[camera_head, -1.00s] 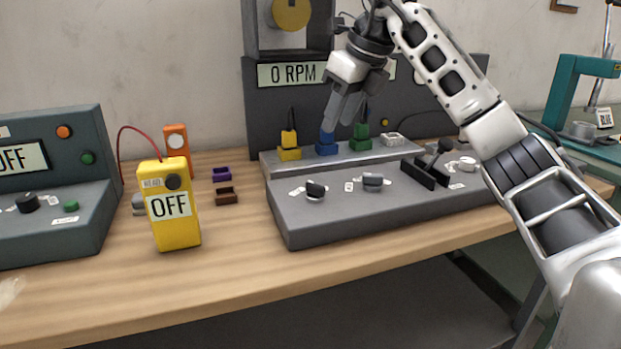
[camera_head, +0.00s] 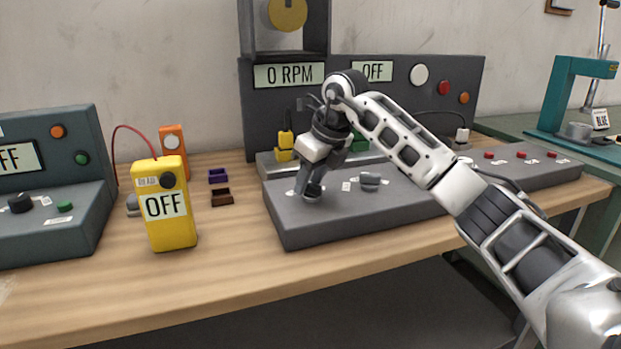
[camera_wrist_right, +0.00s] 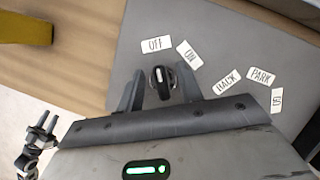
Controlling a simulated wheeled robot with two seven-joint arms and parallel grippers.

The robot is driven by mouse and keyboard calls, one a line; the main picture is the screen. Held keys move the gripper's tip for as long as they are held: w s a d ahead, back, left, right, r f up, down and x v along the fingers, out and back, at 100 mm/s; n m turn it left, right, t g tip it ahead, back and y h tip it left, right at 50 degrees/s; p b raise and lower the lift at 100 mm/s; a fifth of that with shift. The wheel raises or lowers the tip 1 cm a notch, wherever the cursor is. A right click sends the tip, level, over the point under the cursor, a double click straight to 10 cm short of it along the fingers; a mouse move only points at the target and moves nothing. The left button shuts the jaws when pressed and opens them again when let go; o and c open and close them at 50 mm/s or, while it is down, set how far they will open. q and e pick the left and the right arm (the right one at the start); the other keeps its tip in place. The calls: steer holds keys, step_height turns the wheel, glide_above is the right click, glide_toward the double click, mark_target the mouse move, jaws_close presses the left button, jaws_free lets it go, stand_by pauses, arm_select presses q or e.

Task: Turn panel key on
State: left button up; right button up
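The panel key (camera_wrist_right: 160,80) is a small dark knob on the grey sloping console (camera_head: 290,228). In the wrist view its pale mark points roughly at the OFF label (camera_wrist_right: 156,44), with the ON label (camera_wrist_right: 187,54) to the right. My right gripper (camera_head: 308,190) is down at the key; in the wrist view its fingers (camera_wrist_right: 160,92) stand apart on either side of it, with a visible gap. In the head view the gripper mostly hides the key. My left gripper (camera_wrist_right: 46,121) seems to show small at the wrist view's lower left; its opening is unclear.
A second knob (camera_head: 370,181) sits right of the key. The back panel shows a 0 RPM display (camera_head: 289,75) and an OFF display (camera_head: 372,71). A yellow meter (camera_head: 170,215) stands left of the console, with bare wood between them.

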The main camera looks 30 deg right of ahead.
jaws_close()
